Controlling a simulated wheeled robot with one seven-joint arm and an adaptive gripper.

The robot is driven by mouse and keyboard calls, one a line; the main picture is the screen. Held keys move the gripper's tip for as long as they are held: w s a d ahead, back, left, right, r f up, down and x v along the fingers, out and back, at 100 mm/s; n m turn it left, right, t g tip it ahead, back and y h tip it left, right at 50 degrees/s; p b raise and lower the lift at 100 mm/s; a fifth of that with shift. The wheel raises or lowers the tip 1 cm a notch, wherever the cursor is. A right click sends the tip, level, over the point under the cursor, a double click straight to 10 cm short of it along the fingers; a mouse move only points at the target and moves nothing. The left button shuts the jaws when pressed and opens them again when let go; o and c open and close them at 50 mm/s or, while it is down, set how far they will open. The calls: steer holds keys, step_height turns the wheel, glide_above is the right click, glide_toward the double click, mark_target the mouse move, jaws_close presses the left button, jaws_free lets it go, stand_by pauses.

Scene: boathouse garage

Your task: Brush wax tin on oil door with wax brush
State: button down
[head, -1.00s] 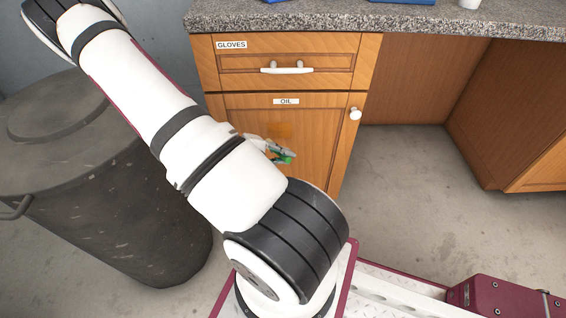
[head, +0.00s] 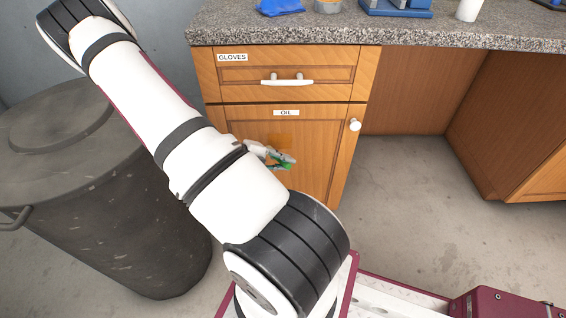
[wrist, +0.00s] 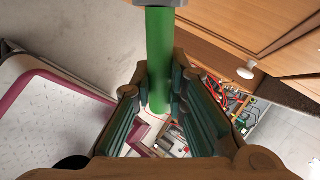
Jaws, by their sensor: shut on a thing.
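The oil door (head: 315,165) is shut, a wooden door labelled OIL with a white round knob (head: 355,125). A faint orange patch (head: 277,140) shows on its panel, partly behind my gripper. My gripper (head: 268,155) is in front of the door, mostly hidden by my arm in the head view. In the wrist view my gripper (wrist: 160,98) is shut on a green cylindrical handle (wrist: 160,55), which I take for the wax brush. Its bristles are not visible, and I cannot tell whether it touches the door. No wax tin can be clearly identified.
A gloves drawer (head: 235,75) is above the door, under a granite counter (head: 300,32) bearing a blue cloth (head: 280,7), a grey round container (head: 328,6) and a blue object (head: 397,8). A dark bin (head: 95,215) stands left.

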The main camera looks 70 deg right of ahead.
steer(key=shift+w+d, duration=0.1)
steer(key=shift+d, duration=0.1)
steer(key=shift+s+d+b, duration=0.25)
steer(key=shift+s, duration=0.35)
steer(key=shift+s+d+b, duration=0.2)
steer(key=shift+s+d, duration=0.05)
steer(key=shift+s, duration=0.4)
steer(key=shift+s+d+b, duration=0.25)
steer(key=shift+s, duration=0.35)
steer(key=shift+w+a+p, duration=0.2)
steer(key=shift+w+a, duration=0.05)
steer(key=shift+w, duration=0.35)
steer(key=shift+w+a+p, duration=0.25)
steer(key=shift+w, duration=0.4)
steer(key=shift+w+a+p, duration=0.2)
steer(key=shift+w+a, duration=0.05)
steer(key=shift+w, duration=0.35)
steer(key=shift+s+a, duration=0.4)
steer(key=shift+a, duration=0.5)
steer(key=shift+s+a, duration=0.35)
steer(key=shift+a, duration=0.6)
steer(key=shift+s+a, duration=0.4)
steer(key=shift+a, duration=0.5)
steer(key=shift+s+a+b, duration=0.25)
steer(key=shift+s+a, duration=0.05)
steer(key=shift+a, duration=0.4)
steer(key=shift+s+a+b, duration=0.2)
steer(key=shift+s+a, duration=0.05)
steer(key=shift+a, duration=0.45)
